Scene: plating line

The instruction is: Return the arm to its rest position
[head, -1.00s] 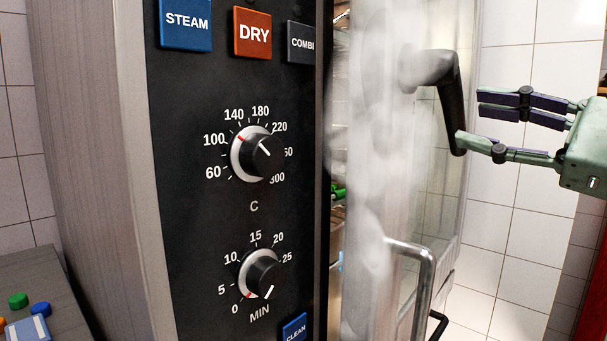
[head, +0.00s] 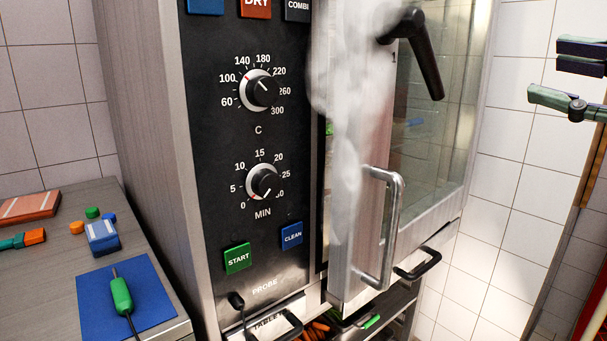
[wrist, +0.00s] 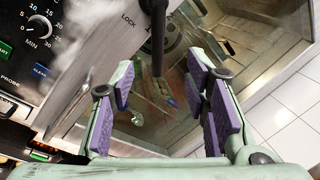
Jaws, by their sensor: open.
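My gripper (head: 552,76) is at the right edge of the head view, cut off by the frame. Its fingers are apart with nothing between them. It is clear of the black door handle (head: 424,58), to its right. In the wrist view my gripper (wrist: 160,72) has its purple-padded fingers spread wide, with the oven door's glass beyond them. The black handle (wrist: 156,35) shows past the fingertips there. The oven door (head: 352,262) stands ajar, and steam hides part of its edge. Most of my arm is out of view.
A grey counter (head: 70,250) at left bears a blue mat (head: 95,310) with a green-handled probe (head: 121,296). A metal bar handle (head: 395,225) sticks out from the door. Trays with food stand below the oven. White tiled floor and wall lie at right.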

